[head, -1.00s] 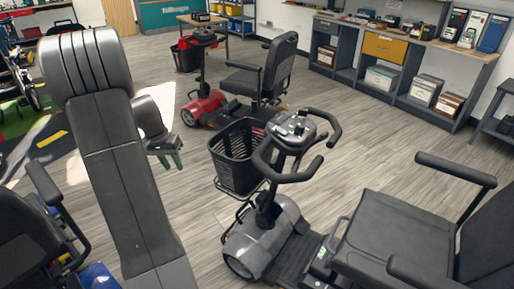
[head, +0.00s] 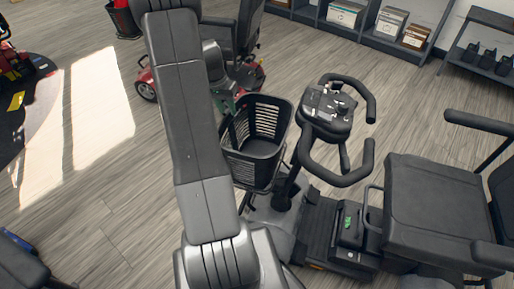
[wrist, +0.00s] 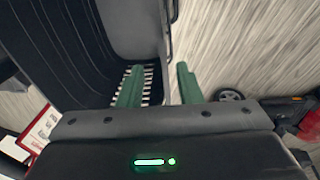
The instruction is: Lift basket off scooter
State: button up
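The black slatted basket (head: 262,150) sits upright at the front of the grey scooter (head: 280,222), beside its handlebar (head: 328,108). The basket is empty as far as I can see. My gripper (head: 228,107) is at the basket's left rim, partly hidden behind my arm. In the wrist view the two green fingers (wrist: 158,82) are apart. The left finger overlaps the inside of the basket (wrist: 75,45), and the right finger shows over the floor outside it. The basket's edge runs between them. I cannot tell whether either finger touches it.
The scooter's seat (head: 430,205) is at the right. A red scooter (head: 149,86) stands close behind my arm and the basket. Shelves (head: 365,32) with boxes line the back wall. The floor at the left is mostly clear.

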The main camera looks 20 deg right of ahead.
aim_at(232, 125)
jog(key=shift+w+d+f, duration=0.1)
jog(key=shift+d+f, duration=0.1)
jog(key=shift+f, duration=1.1)
jog(key=shift+d+f, duration=0.15)
jog(key=shift+f, duration=1.1)
jog(key=shift+w+d+f, duration=0.1)
jog(key=shift+d+f, duration=0.1)
jog(key=shift+f, duration=1.1)
grip_shut()
jog(key=shift+s, duration=0.1)
